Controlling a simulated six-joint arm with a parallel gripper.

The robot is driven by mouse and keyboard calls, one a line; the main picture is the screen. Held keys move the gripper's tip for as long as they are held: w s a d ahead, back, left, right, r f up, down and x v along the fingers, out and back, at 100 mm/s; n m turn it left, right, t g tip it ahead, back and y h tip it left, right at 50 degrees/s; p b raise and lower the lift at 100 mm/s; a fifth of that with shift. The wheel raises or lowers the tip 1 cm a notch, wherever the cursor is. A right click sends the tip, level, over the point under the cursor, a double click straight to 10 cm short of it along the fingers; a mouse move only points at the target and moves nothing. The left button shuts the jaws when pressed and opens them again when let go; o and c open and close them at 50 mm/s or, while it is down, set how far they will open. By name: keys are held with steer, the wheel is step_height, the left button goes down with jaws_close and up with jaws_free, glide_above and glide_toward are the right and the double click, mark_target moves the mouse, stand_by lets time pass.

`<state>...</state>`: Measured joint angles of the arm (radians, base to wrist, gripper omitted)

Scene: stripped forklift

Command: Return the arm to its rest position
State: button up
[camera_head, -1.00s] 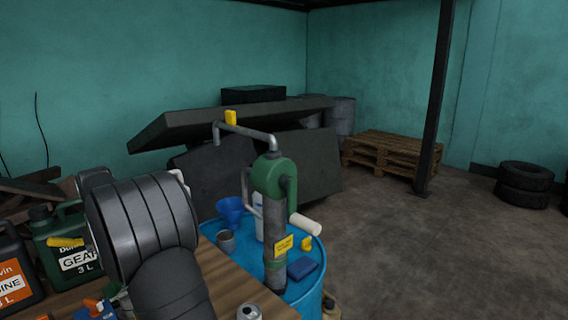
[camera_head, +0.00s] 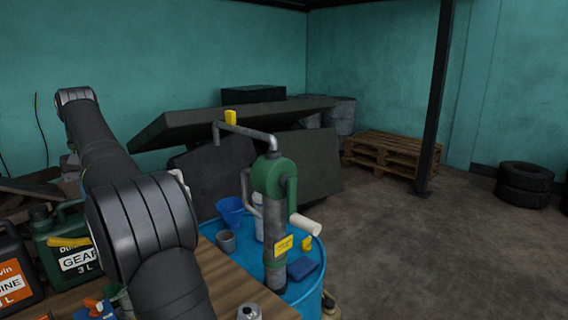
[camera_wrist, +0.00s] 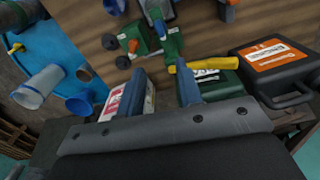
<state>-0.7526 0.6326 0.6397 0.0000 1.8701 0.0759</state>
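My arm rises from the bottom of the head view, with its upper links at the left; my gripper is not visible there. In the wrist view my gripper (camera_wrist: 157,85) has two bluish fingers well apart. Nothing is held between them. It is above the wooden bench (camera_wrist: 90,25), with the green canister (camera_wrist: 212,82) and the black canister with an orange label (camera_wrist: 275,70) to the right. A red-and-white container (camera_wrist: 148,98) shows partly behind the left finger.
A blue drum (camera_head: 310,290) with a green hand pump (camera_head: 275,180) and blue funnel (camera_head: 230,209) stands right of my arm. The canisters (camera_head: 62,245) stand on the bench (camera_head: 232,290) at left. Pallets (camera_head: 385,155) and tires (camera_head: 524,185) are farther back.

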steer(key=f+m, duration=0.2)
steer(key=f, duration=0.2)
steer(key=f+m, duration=0.2)
steer(key=f, duration=0.3)
steer(key=f+m, duration=0.3)
steer(key=f, duration=0.2)
steer(key=shift+w+a+f, duration=0.2)
steer(key=shift+w+a, duration=0.1)
steer(key=shift+d+f+m, duration=0.1)
steer(key=shift+f+m, duration=0.5)
steer(key=shift+f, duration=0.25)
